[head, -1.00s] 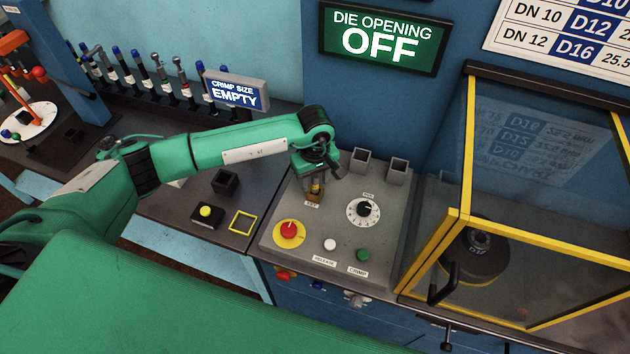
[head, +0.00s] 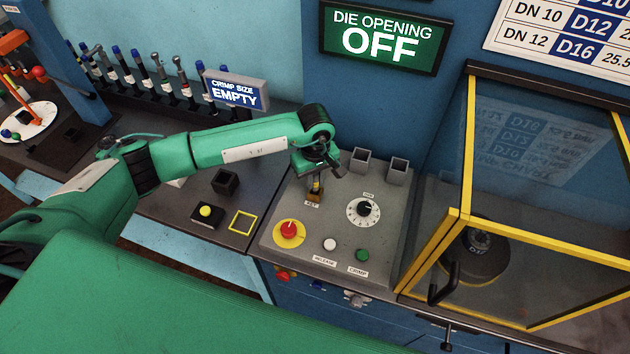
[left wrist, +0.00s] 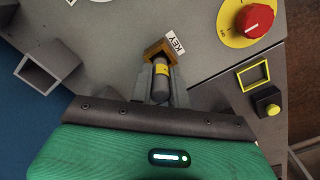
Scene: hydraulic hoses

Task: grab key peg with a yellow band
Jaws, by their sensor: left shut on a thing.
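The key peg (left wrist: 161,82) is a grey rounded peg with a yellow band, seen in the left wrist view. It stands at a brass-coloured square socket (left wrist: 158,48) beside a KEY label (left wrist: 175,43) on the grey control panel. My left gripper (left wrist: 161,90) is shut on the peg, one finger on each side. In the head view my left gripper (head: 316,178) is over the socket (head: 314,198), pointing down, and mostly covers the peg. Whether the peg's lower end is still inside the socket is hidden. My right gripper is not in view.
The panel carries a red button (head: 289,230), a dial (head: 364,209), a white button (head: 330,244) and a green button (head: 362,255). Two open grey square holders (head: 397,172) stand behind. A yellow-framed clear guard (head: 467,150) is at right. A black box (head: 225,182) stands left.

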